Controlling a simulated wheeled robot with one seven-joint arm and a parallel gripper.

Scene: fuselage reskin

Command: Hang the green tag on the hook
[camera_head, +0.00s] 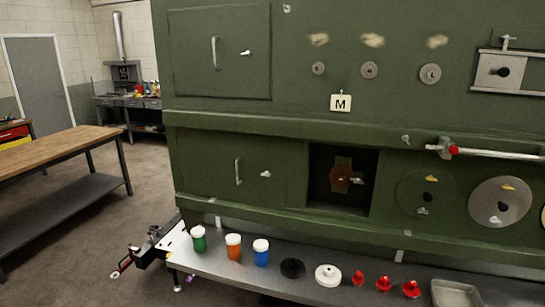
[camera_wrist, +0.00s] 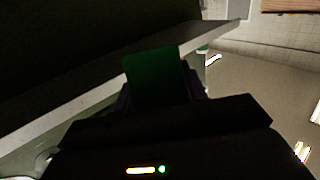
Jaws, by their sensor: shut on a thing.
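My gripper (camera_wrist: 158,92) is shut on the green tag (camera_wrist: 152,77), a flat dark green plate standing up between the fingers in the wrist view. The picture there is dim, and the tag's lower edge is hidden by the gripper. In the head view I cannot make out the tag. A small pale hook-like fitting (camera_head: 406,139) sits on the green panel right of the middle, and another (camera_head: 287,8) is at the top. I cannot tell which is the hook meant. My gripper is apart from both.
A white tag marked M (camera_head: 340,103) hangs on the panel. The grey shelf (camera_head: 215,265) below holds green, orange and blue jars (camera_head: 261,252), black and white round parts, several red pieces and a tray (camera_head: 455,293). A wooden-topped table (camera_head: 60,152) stands left, with open floor between.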

